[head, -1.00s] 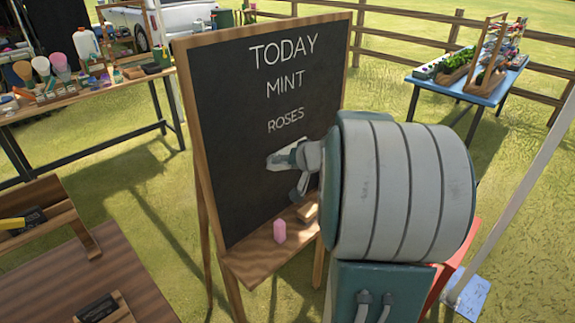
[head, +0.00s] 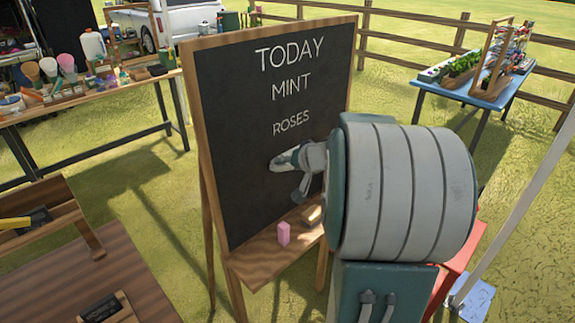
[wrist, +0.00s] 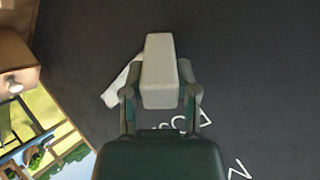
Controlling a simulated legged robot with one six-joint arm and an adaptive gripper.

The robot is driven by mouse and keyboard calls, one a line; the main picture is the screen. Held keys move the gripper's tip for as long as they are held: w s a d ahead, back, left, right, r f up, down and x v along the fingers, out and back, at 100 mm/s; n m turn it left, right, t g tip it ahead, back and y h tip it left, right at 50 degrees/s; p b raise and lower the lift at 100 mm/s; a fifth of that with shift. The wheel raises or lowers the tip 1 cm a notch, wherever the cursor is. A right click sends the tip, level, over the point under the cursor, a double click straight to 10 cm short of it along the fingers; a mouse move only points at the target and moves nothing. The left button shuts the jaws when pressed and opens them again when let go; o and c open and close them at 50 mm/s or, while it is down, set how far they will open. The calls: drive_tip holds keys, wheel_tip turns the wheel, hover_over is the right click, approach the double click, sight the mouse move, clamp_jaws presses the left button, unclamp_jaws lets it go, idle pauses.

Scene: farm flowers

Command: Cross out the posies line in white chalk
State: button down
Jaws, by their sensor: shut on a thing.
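The blackboard (head: 230,130) stands on a wooden easel, with TODAY, MINT and ROSES (head: 291,123) in white readable in the head view. No posies line is readable there; my arm and gripper cover the area below ROSES. My gripper (head: 290,165) is at the board's lower middle. In the wrist view my gripper (wrist: 160,95) is shut on a pale block, the white chalk (wrist: 158,70). A pale slanted patch (wrist: 120,85) shows on the board beside the chalk. Partly hidden white letters (wrist: 190,122) lie behind the gripper. Whether the chalk touches the board cannot be told.
A cluttered table (head: 100,105) stands at left, a brown table (head: 60,265) at front left, and a blue table (head: 480,85) at back right.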

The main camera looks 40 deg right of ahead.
drive_tip(key=shift+d, duration=0.1)
drive_tip(key=d, duration=0.3)
drive_tip(key=shift+w+d, duration=0.15)
drive_tip(key=shift+d, duration=0.25)
drive_tip(key=shift+a, duration=0.1)
drive_tip(key=shift+a, duration=1.95)
drive_tip(key=shift+s, duration=0.25)
drive_tip(key=shift+s+d, duration=0.15)
drive_tip(key=shift+s, duration=1.3)
drive_tip(key=shift+s+d, duration=0.15)
drive_tip(key=shift+s, duration=1.25)
drive_tip(key=shift+s, duration=0.1)
